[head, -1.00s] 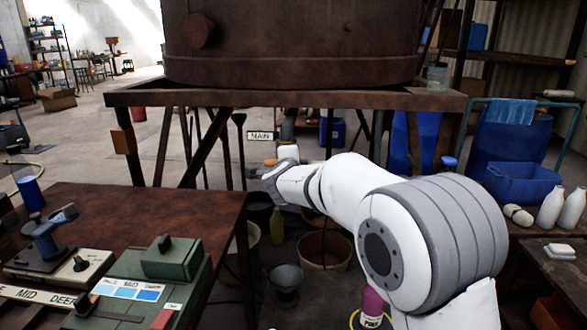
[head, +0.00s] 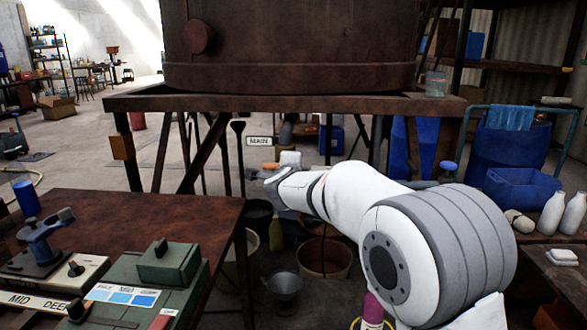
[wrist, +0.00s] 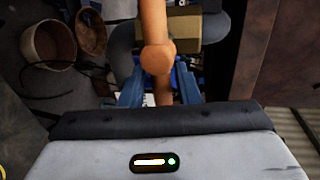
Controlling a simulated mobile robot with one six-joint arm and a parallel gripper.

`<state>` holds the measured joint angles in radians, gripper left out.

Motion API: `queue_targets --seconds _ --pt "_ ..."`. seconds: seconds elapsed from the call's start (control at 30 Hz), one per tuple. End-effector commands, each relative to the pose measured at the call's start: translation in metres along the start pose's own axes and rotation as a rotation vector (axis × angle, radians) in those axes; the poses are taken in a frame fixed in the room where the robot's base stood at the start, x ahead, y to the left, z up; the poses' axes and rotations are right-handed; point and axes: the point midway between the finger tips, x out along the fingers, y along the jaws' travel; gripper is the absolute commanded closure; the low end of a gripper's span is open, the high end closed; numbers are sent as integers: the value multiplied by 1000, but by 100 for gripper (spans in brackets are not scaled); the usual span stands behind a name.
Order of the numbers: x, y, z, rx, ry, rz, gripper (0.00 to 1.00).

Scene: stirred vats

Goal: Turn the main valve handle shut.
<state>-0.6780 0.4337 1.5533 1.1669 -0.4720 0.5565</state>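The main valve handle (wrist: 158,57) is an orange-brown bar with a rounded knob, running up and down the wrist view. In the head view a small orange part of it (head: 270,166) shows beside my wrist, below the white MAIN sign (head: 260,141). My gripper (wrist: 159,93) has its two blue fingers apart, one on each side of the bar's lower end in the wrist view. Gaps show between bar and fingers, and I see no clear contact. In the head view my wrist hides most of the handle and the fingers.
The rusty vat stand (head: 300,103) spans above and behind my wrist. A brown bench (head: 150,215) with green and beige boxes is at left. Buckets (head: 284,285) and a yellow-green bottle (head: 276,235) stand below my arm. A blue crate (head: 520,187) and white bottles are at right.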

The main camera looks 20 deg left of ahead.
Motion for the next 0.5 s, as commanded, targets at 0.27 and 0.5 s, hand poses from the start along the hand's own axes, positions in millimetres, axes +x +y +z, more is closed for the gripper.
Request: queue_targets --seconds 0.27,0.5 --pt "0 -1 1 -1 -1 -1 65" --pt "-26 -2 1 -1 -3 -2 65"
